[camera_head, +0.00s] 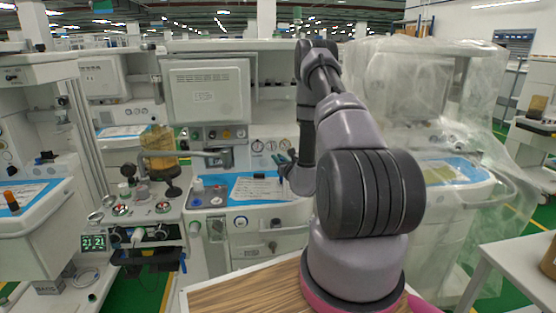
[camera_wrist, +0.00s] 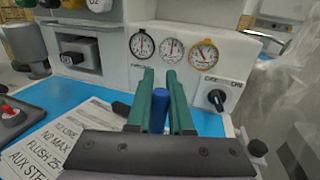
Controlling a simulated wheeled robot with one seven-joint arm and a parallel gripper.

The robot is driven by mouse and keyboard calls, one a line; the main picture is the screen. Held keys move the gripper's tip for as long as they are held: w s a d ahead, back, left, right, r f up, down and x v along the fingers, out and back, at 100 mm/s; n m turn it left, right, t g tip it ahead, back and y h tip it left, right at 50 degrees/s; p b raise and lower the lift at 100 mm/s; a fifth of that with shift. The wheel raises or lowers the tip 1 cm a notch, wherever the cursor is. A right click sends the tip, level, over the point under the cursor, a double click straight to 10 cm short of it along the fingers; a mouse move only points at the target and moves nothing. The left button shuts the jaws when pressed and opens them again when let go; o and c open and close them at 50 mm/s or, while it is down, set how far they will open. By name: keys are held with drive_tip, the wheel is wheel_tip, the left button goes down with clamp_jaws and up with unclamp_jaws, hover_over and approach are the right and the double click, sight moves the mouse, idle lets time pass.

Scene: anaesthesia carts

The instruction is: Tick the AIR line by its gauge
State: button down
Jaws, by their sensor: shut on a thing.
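My gripper (camera_wrist: 165,75) has green fingers and is shut on a blue pen-like marker (camera_wrist: 159,108), seen between them. In the head view my gripper (camera_head: 284,168) is over the right part of the cart's blue work surface. A white printed sheet (camera_wrist: 68,133) lies on that blue surface (camera_wrist: 40,92), left of the fingers and partly covered by my gripper. Parts of its lines read "N2 MAX", "FLUSH 25" and "AUX ST"; I cannot make out an AIR line. Three round gauges, left (camera_wrist: 142,45), middle (camera_wrist: 172,50) and yellow-rimmed right (camera_wrist: 204,54), sit on the panel behind; their labels are unreadable.
A black rotary switch (camera_wrist: 216,98) is right of the fingers. A red-topped knob (camera_wrist: 10,112) stands left of the sheet. A plastic-wrapped cart (camera_head: 430,150) stands to the right, and a wooden-topped table (camera_head: 245,288) is in front.

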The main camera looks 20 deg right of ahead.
wheel_tip(320, 180, up, 7)
idle(0.8)
